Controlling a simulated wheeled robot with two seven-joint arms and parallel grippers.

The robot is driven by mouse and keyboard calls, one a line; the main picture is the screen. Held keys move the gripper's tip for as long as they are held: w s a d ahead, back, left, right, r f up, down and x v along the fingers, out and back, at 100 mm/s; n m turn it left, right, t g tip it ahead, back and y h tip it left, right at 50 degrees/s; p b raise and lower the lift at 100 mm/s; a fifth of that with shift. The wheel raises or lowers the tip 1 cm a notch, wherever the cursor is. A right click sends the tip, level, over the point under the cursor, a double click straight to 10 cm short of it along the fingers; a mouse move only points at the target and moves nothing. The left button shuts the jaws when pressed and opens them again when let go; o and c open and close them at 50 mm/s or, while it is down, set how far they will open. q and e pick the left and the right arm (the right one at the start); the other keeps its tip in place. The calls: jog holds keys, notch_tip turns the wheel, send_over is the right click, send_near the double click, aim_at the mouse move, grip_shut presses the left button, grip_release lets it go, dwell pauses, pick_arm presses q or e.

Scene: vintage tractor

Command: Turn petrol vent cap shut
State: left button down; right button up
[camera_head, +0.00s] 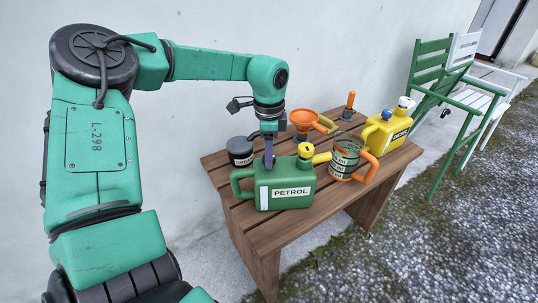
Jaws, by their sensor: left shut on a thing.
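The green petrol can (285,194), with a white PETROL label, stands upright at the near left end of the wooden bench. My left gripper (269,163) points down onto the can's top, between the handle and the spout. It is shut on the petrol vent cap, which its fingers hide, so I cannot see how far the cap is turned. My right gripper is not in view.
On the slatted bench (250,222) stand a dark tin (240,152), an orange funnel (304,120), a measuring jug (345,158) with an orange handle, and a yellow can (386,134). Green and white chairs (432,62) stand at right. A wall runs behind; gravel lies in front.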

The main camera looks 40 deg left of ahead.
pick_arm(q)
jog(key=m+b, duration=0.1)
jog(key=m, duration=0.6)
jog(key=shift+m+b, duration=0.35)
jog(key=shift+m, duration=0.05)
jog(key=m, duration=0.5)
jog(key=shift+m, duration=2)
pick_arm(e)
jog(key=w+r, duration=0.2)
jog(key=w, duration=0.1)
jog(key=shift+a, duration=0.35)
pick_arm(q)
jog(key=shift+c, duration=2.3)
grip_release()
